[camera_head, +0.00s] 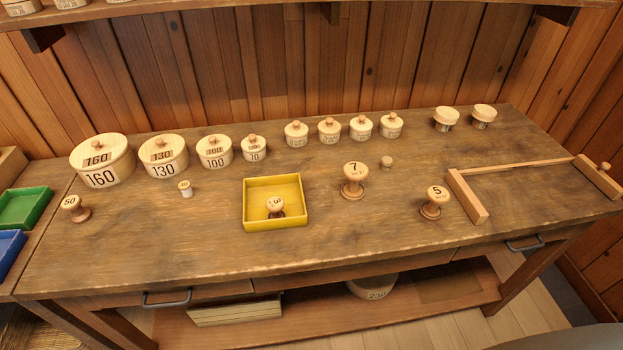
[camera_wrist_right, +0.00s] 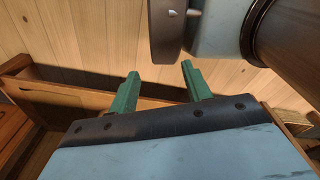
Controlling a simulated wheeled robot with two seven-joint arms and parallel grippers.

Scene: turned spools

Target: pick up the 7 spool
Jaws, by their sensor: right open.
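The 7 spool (camera_head: 355,180) stands upright on the wooden workbench (camera_head: 215,245), right of the yellow tray. It has a pale round top marked 7 and a darker flared foot. No gripper shows in the head view, so nothing touches the spool there. My right gripper (camera_wrist_right: 160,88) shows in the right wrist view, with two green fingers apart and nothing between them. The spool does not show in that wrist view. My left gripper is in neither view.
A yellow tray (camera_head: 248,213) holds the 3 spool (camera_head: 276,206). The 5 spool (camera_head: 433,201) stands to the right, near a wooden frame (camera_head: 466,197). Several lidded round boxes (camera_head: 213,151) line the back.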

